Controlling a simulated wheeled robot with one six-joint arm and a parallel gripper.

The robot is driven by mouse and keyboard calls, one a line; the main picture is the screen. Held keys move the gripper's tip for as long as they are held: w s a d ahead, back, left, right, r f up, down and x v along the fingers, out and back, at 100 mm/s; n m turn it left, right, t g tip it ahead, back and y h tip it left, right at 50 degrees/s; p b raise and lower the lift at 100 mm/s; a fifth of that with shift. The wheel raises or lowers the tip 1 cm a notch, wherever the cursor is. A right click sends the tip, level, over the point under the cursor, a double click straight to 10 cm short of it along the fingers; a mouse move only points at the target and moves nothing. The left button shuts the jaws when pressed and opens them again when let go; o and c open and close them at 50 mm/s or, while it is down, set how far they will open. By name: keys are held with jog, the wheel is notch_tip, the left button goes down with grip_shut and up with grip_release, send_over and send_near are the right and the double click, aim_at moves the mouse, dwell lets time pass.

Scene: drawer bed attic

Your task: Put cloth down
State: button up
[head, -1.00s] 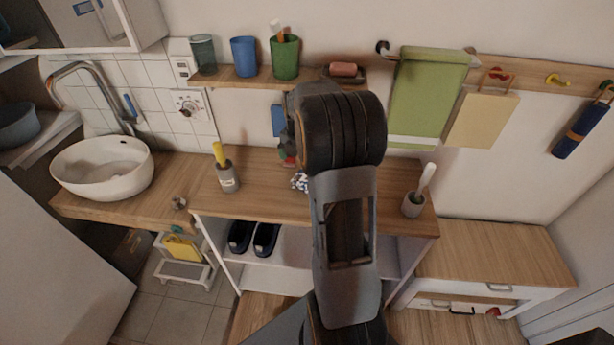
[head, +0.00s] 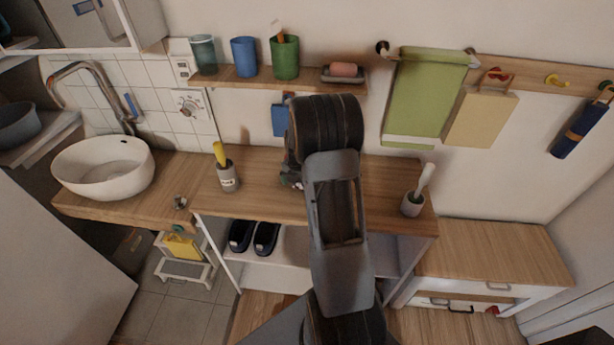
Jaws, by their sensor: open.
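My gripper (head: 291,180) is low over the wooden counter (head: 265,195), mostly hidden behind my own arm, and is open. Only a small dark part of it shows, at the left of the arm. No loose cloth shows on the counter now; the area behind my arm is hidden. A green towel (head: 425,95) hangs from a rail on the wall, well apart from the gripper.
A grey cup with a yellow-handled tool (head: 227,178) stands left on the counter, and a cup with a white-handled brush (head: 413,204) stands right. A shelf (head: 265,78) with cups and a soap dish (head: 345,75) is above. A basin (head: 103,168) is at left.

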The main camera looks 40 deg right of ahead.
jog(key=shift+f, duration=0.15)
jog(key=shift+c, duration=0.5)
jog(key=c, duration=0.9)
jog(key=shift+c, duration=0.2)
